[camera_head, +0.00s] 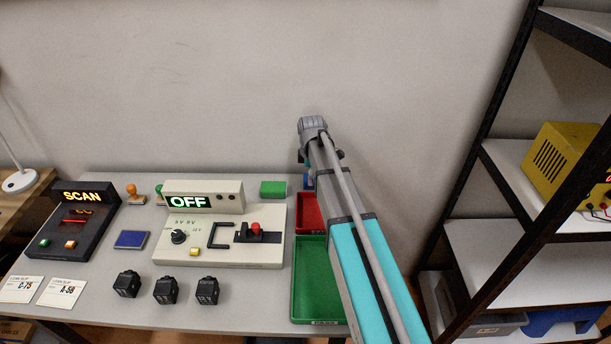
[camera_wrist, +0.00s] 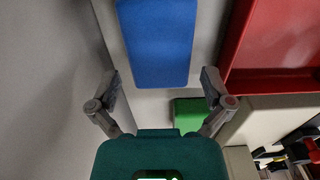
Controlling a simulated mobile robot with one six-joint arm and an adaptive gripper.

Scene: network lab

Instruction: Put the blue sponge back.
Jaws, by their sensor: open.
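The blue sponge (camera_wrist: 158,45) lies at the top middle of the wrist view, flat on the grey table beside the red tray. In the head view only a small blue part of it (camera_head: 308,181) shows behind my arm, at the table's back edge. My gripper (camera_wrist: 160,80) is open, with one finger toward each side of the sponge's near end. Nothing is held; I cannot tell the height gap. In the head view my gripper (camera_head: 305,156) is at the table's back, its fingers mostly hidden.
A green block (camera_head: 272,188) lies left of the sponge. The red tray (camera_wrist: 272,75) and green tray (camera_head: 295,275) lie toward the front, partly behind my arm. The OFF console (camera_head: 270,240) stands left. The wall is close behind; a shelf rack (camera_head: 510,185) stands right.

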